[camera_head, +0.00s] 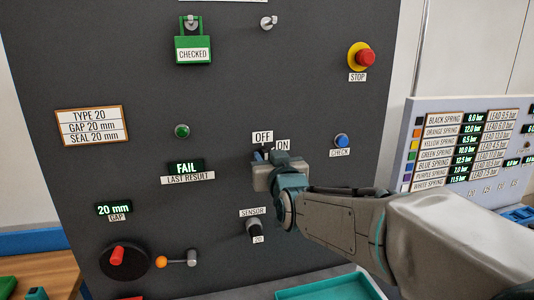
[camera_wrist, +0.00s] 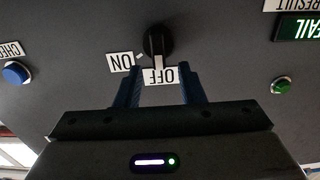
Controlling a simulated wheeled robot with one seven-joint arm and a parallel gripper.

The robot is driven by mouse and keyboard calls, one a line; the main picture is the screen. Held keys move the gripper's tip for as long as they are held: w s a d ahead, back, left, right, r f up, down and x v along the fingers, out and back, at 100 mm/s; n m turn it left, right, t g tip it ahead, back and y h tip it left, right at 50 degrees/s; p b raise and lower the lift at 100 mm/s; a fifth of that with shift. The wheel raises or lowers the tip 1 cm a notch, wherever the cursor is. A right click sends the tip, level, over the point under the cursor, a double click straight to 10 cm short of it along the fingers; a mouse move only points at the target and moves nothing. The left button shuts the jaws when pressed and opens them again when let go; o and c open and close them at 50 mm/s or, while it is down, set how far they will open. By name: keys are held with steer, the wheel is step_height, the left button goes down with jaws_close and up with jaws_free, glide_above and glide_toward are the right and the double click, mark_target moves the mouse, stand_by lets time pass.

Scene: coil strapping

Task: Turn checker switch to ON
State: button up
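The checker switch is a black rotary knob (camera_wrist: 158,41) on the dark panel, seen in the wrist view with a white mark pointing at the OFF label (camera_wrist: 160,76). The ON label (camera_wrist: 121,62) is beside it. In the head view the OFF label (camera_head: 262,137) and ON label (camera_head: 283,145) show above my gripper (camera_head: 267,153), which hides most of the knob. In the wrist view my gripper (camera_wrist: 160,72) is open, its two blue fingers apart on either side of the OFF label. The knob appears just beyond the fingertips, and I cannot tell whether they touch it.
A FAIL display (camera_head: 185,168) is left of my gripper, and a blue CHECK button (camera_head: 342,141) is to the right. A red STOP button (camera_head: 365,58) is at upper right. A teal tray (camera_head: 325,290) lies below the panel.

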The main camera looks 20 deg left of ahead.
steer(key=shift+x, duration=1.2)
jaws_close()
